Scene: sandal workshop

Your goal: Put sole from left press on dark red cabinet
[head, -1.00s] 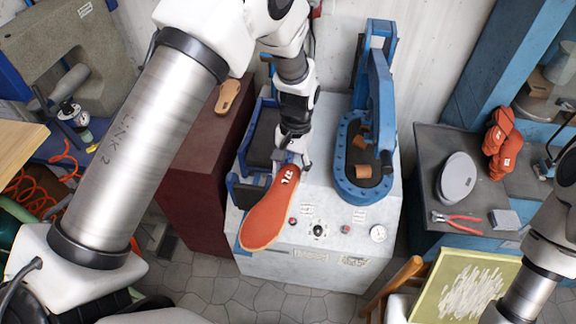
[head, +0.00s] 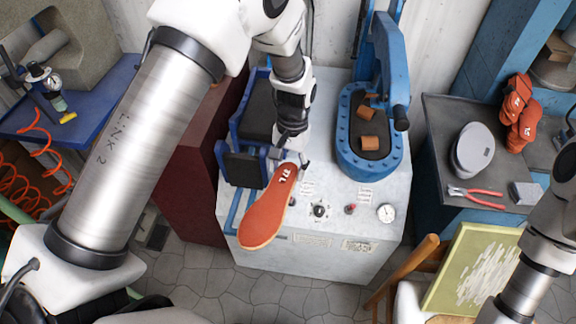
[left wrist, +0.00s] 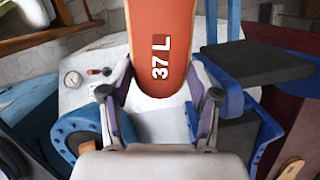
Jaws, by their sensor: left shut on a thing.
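The sole (head: 267,208) is orange-red with a tan edge and a white "37 L" mark. My left gripper (head: 292,158) is shut on its marked end and holds it over the front of the white press machine (head: 350,262). In the left wrist view the sole (left wrist: 162,38) lies between the two fingers of the left gripper (left wrist: 160,95). The left press (head: 250,135), with blue frame and dark pads, is just left of the gripper. The dark red cabinet (head: 192,200) stands left of the machine, partly hidden by my left arm. My right gripper is not in view.
The blue right press (head: 345,150) rises from the same machine, with small brown pieces on its pad. A dark bench (head: 430,120) at right holds a grey disc, red pliers and orange soles. A wooden chair (head: 405,270) stands in front.

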